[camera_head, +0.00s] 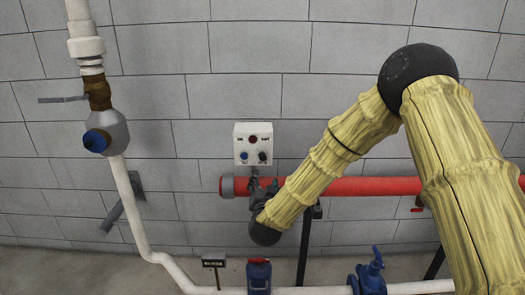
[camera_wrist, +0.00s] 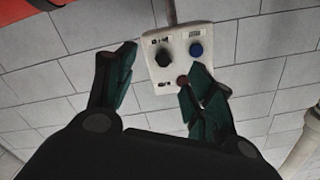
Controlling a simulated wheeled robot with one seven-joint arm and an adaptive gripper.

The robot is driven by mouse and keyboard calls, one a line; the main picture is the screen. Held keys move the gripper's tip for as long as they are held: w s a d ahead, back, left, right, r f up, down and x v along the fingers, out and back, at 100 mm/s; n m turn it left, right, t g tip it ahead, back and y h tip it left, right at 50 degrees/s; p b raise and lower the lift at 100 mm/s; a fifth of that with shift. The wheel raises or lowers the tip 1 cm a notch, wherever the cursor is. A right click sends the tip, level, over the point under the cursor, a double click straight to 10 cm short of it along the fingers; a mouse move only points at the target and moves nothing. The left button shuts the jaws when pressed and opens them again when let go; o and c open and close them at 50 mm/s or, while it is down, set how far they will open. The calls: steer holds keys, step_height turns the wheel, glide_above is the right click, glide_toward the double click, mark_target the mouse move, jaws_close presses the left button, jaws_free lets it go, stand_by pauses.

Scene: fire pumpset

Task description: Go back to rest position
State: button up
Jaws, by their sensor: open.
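My gripper (camera_head: 264,186) is at the end of my yellow-sleeved arm, just below a white control box (camera_head: 253,131) on the wall in the head view. The box has a red button (camera_head: 252,139) in the middle, a blue one (camera_head: 244,155) and a black knob (camera_head: 263,156) below. In the wrist view, my gripper (camera_wrist: 160,66) is open with nothing between its fingers. The box (camera_wrist: 178,40) shows upside down there. The right finger overlaps its near edge beside the red button (camera_wrist: 183,80). Whether it touches is unclear.
A red horizontal pipe (camera_head: 360,186) runs behind my forearm. A white vertical pipe (camera_head: 124,187) with a grey and blue valve (camera_head: 108,133) stands at left. Blue fittings (camera_head: 369,275) sit on the low white pipe. The wall above the box is clear.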

steer(key=s+d+f+n+g+y, duration=0.15)
steer(key=s+d+f+g, duration=0.3)
steer(key=s+f, duration=0.85)
steer(key=s+d+f+n+g+h, duration=0.15)
steer(key=s+d+f+g, duration=0.3)
steer(key=s+f, duration=0.8)
steer(key=s+d+f+g, duration=0.3)
steer(key=s+d+f, duration=0.1)
steer(key=s, duration=0.5)
steer(key=s+d+f+n+g, duration=0.1)
steer(key=s+d+f, duration=0.3)
steer(key=s, duration=0.6)
steer(key=s+d+f+n+g, duration=0.1)
steer(key=s+d+f+g, duration=0.3)
steer(key=s, duration=0.6)
steer(key=shift+s+d+f+g, duration=0.2)
steer(key=shift+d+f+g, duration=0.1)
steer(key=shift+d+f, duration=0.3)
